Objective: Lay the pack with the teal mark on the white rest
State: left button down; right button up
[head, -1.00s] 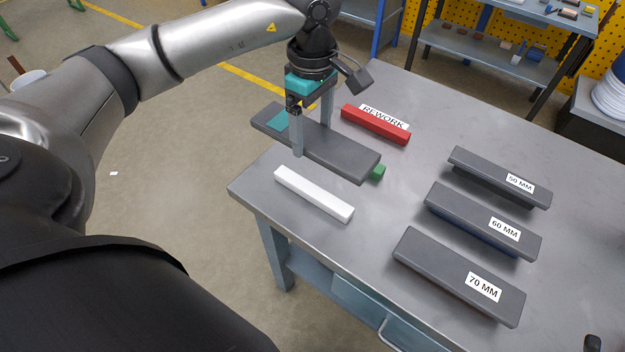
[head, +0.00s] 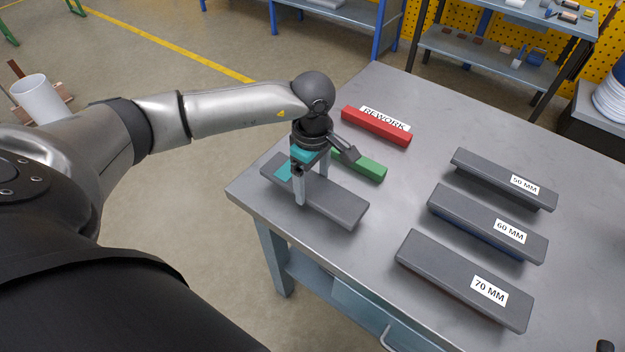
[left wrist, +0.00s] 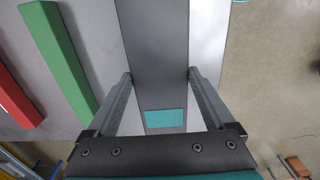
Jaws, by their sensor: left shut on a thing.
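The pack with the teal mark (head: 335,205) is a long dark grey bar. Its teal patch lies near its far-left end and also shows in the left wrist view (left wrist: 165,118). My left gripper (head: 312,192) is shut across the pack, one finger on each long side, near the teal end. The pack is over the place of the white rest, near the table's left edge. The rest is hidden beneath it in the head view. I cannot tell whether pack and rest touch. My right gripper is not in view.
A green bar (head: 362,166) lies just behind the pack, and a red bar (head: 375,126) by the REWORK label lies farther back. Grey packs labelled 50 MM (head: 500,176), 60 MM (head: 480,215) and 70 MM (head: 450,270) lie on the right. The table (head: 400,190) between is clear.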

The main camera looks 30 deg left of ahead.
aim_at(312, 185)
pick_arm(q)
jog(key=shift+c, duration=1)
grip_release()
jog(key=shift+f, duration=0.15)
jog(key=shift+o, duration=1)
jog(key=shift+r, duration=0.2)
notch_tip(312, 185, up, 12)
jog(key=p, duration=0.1)
jog(key=shift+p, duration=0.3)
